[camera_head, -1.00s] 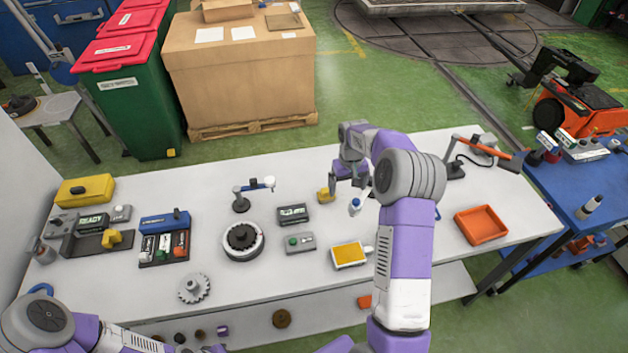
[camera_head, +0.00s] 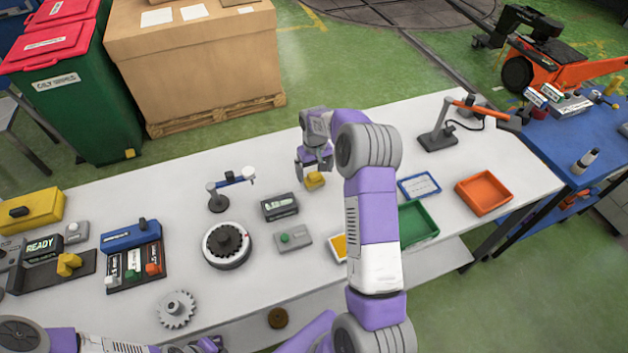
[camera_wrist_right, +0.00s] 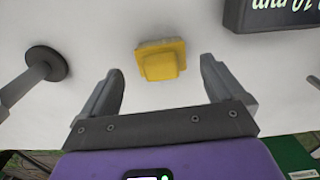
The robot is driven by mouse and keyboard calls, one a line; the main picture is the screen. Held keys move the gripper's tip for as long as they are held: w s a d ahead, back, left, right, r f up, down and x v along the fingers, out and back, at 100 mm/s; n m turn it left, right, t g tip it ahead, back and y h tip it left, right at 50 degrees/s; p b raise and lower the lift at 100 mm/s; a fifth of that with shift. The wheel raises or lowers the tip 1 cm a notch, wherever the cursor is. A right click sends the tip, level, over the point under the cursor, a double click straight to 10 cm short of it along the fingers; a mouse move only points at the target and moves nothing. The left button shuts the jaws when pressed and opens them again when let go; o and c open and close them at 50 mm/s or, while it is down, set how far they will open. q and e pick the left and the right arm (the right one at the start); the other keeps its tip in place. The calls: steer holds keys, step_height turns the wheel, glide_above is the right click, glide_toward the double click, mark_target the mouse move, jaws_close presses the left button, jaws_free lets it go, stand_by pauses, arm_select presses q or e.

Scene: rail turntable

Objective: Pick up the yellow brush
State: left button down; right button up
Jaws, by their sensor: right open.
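The yellow brush (camera_head: 315,181) is a small blocky yellow piece on the white table, just in front of my right gripper (camera_head: 314,167). In the right wrist view, the brush (camera_wrist_right: 161,61) lies ahead of the right gripper (camera_wrist_right: 161,80), roughly centred between its two fingers. The right gripper is open and empty, and a gap shows between the fingers and the brush. My left gripper (camera_head: 207,346) is at the bottom edge of the head view, mostly cut off, so its jaws cannot be read.
A dark display box (camera_head: 280,206) and a grey button box (camera_head: 292,238) stand near the brush. A small stand (camera_head: 218,200) is to its left. A green tray (camera_head: 418,224), blue-framed card (camera_head: 419,185) and orange tray (camera_head: 484,193) lie to the right, partly beyond my arm.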

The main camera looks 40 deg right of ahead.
mark_target(314, 174)
step_height(314, 174, down, 4)
steer(key=shift+w+f, duration=0.15)
steer(key=shift+f, duration=0.1)
steer(key=c, duration=1.1)
steer(key=shift+o, duration=0.2)
step_height(314, 174, up, 10)
steer(key=shift+r, duration=0.1)
steer(key=o, duration=0.5)
steer(key=c, duration=0.4)
